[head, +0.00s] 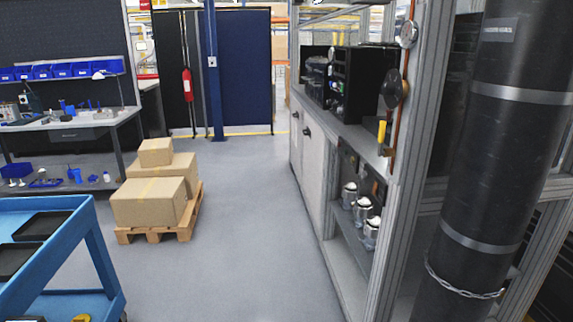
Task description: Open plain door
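Light grey, plain-faced cabinet doors (312,172) stand under the long counter right of the middle, seen at a steep angle. They look shut. A dark round handle or knob (307,132) shows near the top of the nearer door, and another (296,115) shows farther back. Which of them is the plain door I cannot tell. Neither of my grippers is in view.
A pallet (158,235) with several cardboard boxes (150,201) stands left of the middle. A blue cart (85,230) is at the near left. A metal frame post (398,180) and a black cylinder (490,150) fill the right. The grey floor (250,240) between is clear.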

